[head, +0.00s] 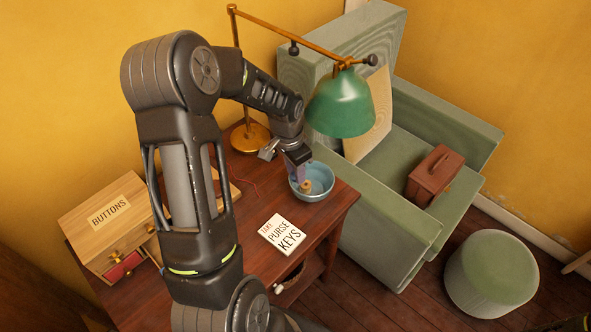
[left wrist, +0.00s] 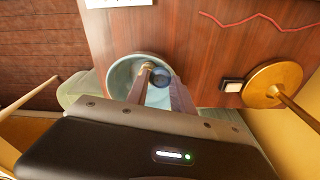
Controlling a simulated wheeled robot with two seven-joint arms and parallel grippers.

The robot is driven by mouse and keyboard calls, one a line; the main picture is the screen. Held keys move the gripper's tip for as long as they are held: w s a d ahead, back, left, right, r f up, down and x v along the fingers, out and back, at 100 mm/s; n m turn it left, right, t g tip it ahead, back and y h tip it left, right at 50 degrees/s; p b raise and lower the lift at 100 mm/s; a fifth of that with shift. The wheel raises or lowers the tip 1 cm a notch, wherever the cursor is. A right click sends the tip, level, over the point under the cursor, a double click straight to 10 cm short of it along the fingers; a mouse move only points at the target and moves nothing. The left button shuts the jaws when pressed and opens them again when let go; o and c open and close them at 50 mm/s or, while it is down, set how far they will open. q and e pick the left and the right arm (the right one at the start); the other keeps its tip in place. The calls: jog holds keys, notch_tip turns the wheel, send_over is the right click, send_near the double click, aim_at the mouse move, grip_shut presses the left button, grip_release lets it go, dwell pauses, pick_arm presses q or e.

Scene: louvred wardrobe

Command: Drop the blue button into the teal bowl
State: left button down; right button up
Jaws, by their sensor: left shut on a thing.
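The teal bowl (head: 324,183) stands on the wooden table near its right edge, below the lamp. It also shows in the left wrist view (left wrist: 121,74). My left gripper (head: 301,182) points down over the bowl, with its fingertips at or just inside the rim. In the left wrist view its fingers are shut on a small, round, dark blue button (left wrist: 160,78). The button is over the bowl's opening; I cannot tell whether it touches the bowl. A small tan-gold piece (head: 306,187) shows by the fingertips. My right gripper is not in view.
A green-shaded lamp (head: 342,103) hangs close to my left wrist, its brass base (head: 250,138) behind. A note (head: 282,234) lies in front of the bowl. A wooden "BUTTONS" drawer box (head: 105,214) stands at left. A green armchair (head: 388,238) is beside the table.

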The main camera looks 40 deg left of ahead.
aim_at(293, 177)
pick_arm(q)
jog(key=c, duration=1.1)
grip_release()
jog(key=shift+r+p, duration=0.7)
jog(key=shift+r, duration=0.25)
notch_tip(293, 177, up, 7)
jog(key=b, duration=0.1)
jog(key=shift+s+a, duration=0.15)
jog(key=shift+s, duration=0.3)
jog(key=shift+f, duration=0.15)
